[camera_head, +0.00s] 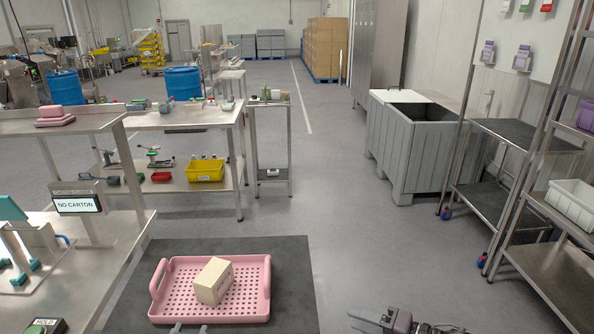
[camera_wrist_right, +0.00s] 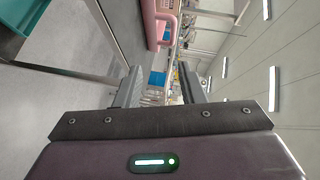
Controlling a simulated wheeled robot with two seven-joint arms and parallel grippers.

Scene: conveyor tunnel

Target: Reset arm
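My left gripper (camera_head: 189,329) shows only as fingertips at the bottom edge of the head view, just below the pink tray's near rim. The tips look apart, with nothing visible between them. My right gripper (camera_head: 368,321) is at the bottom, right of the dark mat, over the floor. In the right wrist view my right gripper (camera_wrist_right: 160,84) has its fingers spread and empty. A pink perforated tray (camera_head: 163,300) lies on the dark mat. A beige box (camera_head: 213,281) lies tilted in its middle, with no gripper touching it.
A metal table (camera_head: 120,262) with a "NO CARTON" display (camera_head: 78,204) stands at left. A workbench (camera_head: 190,118) with a yellow bin (camera_head: 205,170) is behind. A grey crate (camera_head: 403,150) and shelving (camera_head: 545,270) stand at right. Floor between is clear.

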